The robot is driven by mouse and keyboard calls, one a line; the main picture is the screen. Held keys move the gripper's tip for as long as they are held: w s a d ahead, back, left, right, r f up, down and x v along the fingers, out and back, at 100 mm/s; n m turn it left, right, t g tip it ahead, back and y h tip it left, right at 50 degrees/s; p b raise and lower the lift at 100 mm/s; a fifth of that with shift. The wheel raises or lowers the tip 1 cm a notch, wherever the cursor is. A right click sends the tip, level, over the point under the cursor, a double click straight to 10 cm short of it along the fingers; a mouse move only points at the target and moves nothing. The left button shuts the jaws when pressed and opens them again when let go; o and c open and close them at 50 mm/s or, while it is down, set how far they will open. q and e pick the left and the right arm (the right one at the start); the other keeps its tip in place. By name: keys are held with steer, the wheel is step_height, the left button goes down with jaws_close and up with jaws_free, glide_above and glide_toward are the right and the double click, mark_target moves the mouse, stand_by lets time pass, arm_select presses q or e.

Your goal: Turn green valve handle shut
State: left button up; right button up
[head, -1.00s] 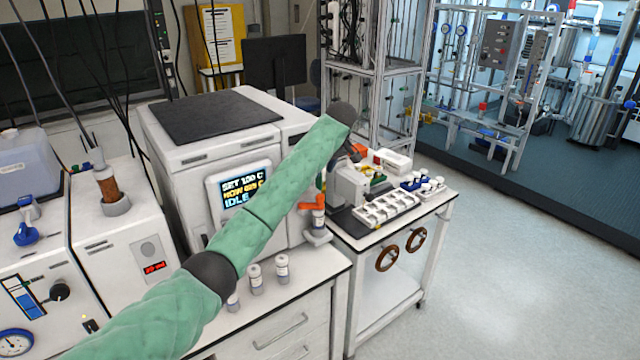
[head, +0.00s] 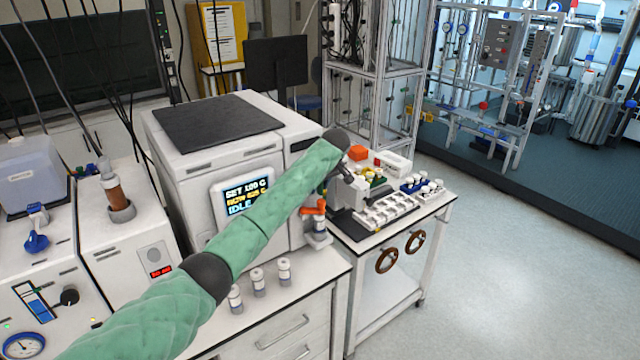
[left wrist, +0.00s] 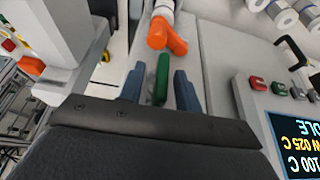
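The green valve handle (left wrist: 163,80) shows upright in the left wrist view, between the two blue-grey fingers of my left gripper (left wrist: 159,73). The fingers are apart, with a gap visible on each side of the handle. I cannot tell whether the handle is fully within their depth. An orange fitting (left wrist: 166,36) sits just beyond the fingertips. In the head view my green-sleeved left arm reaches to the right front of the white reactor machine (head: 205,165); its gripper and the green handle are largely hidden there. My right gripper is in neither view.
An orange-handled valve (head: 314,208) stands at the machine's right front. Several white-capped vials (head: 259,281) stand on the bench before it. A cart (head: 432,207) with trays is at the right. Open floor lies right of the cart.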

arm_select(q)
jaws_close()
